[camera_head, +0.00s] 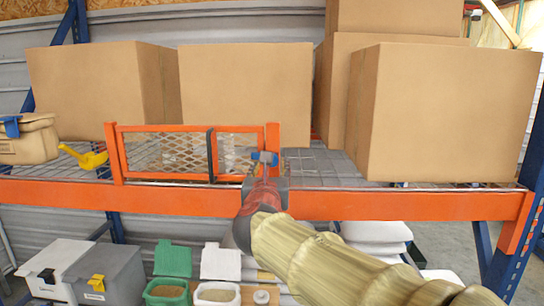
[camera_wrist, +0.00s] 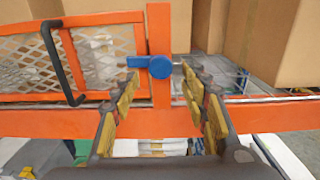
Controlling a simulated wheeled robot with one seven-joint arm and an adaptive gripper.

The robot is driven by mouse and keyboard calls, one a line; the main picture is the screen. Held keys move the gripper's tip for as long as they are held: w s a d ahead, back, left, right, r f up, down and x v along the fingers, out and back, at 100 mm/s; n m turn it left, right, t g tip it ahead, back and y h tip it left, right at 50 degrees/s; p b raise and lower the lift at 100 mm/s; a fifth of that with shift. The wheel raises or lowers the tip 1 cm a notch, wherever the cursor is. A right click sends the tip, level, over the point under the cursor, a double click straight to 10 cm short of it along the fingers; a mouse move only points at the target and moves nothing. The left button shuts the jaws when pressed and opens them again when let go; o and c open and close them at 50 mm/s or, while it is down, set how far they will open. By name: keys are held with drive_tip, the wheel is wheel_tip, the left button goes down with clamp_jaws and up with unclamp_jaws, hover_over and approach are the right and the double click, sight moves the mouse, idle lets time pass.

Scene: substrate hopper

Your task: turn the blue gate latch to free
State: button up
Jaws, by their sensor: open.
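The blue gate latch (camera_head: 265,158) sits on the orange post at the right end of the mesh gate (camera_head: 165,152). In the wrist view the latch (camera_wrist: 160,67) has a round blue knob with a flat blue bar pointing left, roughly level. My gripper (camera_wrist: 158,78) is open, with one yellow-padded finger on each side of the latch. The fingertips look close to the latch; I cannot tell whether they touch it. In the head view my gripper (camera_head: 258,170) is partly hidden by my own arm, just below and in front of the latch.
A black handle (camera_wrist: 62,62) stands on the gate left of the latch. The orange shelf beam (camera_head: 400,205) runs below. Large cardboard boxes (camera_head: 245,95) stand behind the gate and to the right (camera_head: 445,115). A yellow scoop (camera_head: 90,158) lies left of the gate.

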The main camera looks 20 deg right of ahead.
drive_tip(key=x, duration=0.6)
drive_tip(key=shift+w+p, duration=0.15)
drive_tip(key=shift+p, duration=0.25)
drive_tip(key=shift+c, duration=1.1)
drive_tip(key=c, duration=0.9)
